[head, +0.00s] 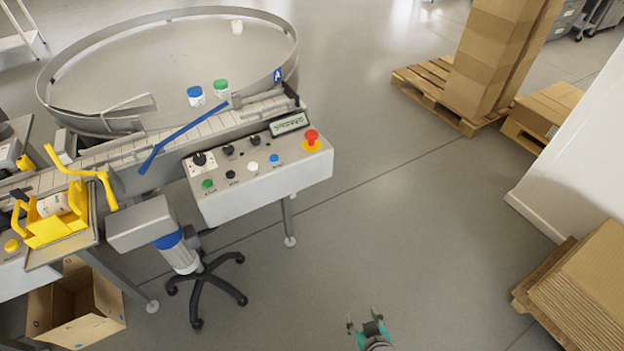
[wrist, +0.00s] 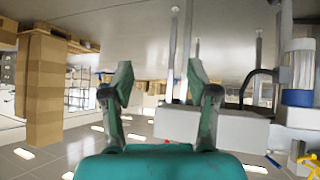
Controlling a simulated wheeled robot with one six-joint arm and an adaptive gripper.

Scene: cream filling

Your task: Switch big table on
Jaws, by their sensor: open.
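The big round table (head: 170,62) with a raised metal rim stands at the upper left in the head view. In front of it is a sloped control panel (head: 240,188) with a display (head: 289,123), several black knobs, and green (head: 208,184), black (head: 230,174), white (head: 253,167) and blue (head: 274,158) buttons. A red emergency stop (head: 311,138) sits on yellow at its right end. The button labels are too small to read. My gripper (head: 363,318) is low at the bottom, well apart from the panel. In the wrist view my gripper (wrist: 158,82) is open and empty.
A conveyor (head: 130,145) with a blue bar runs behind the panel. Pallets with cardboard (head: 590,290) and a white wall are at right. The floor between is clear.

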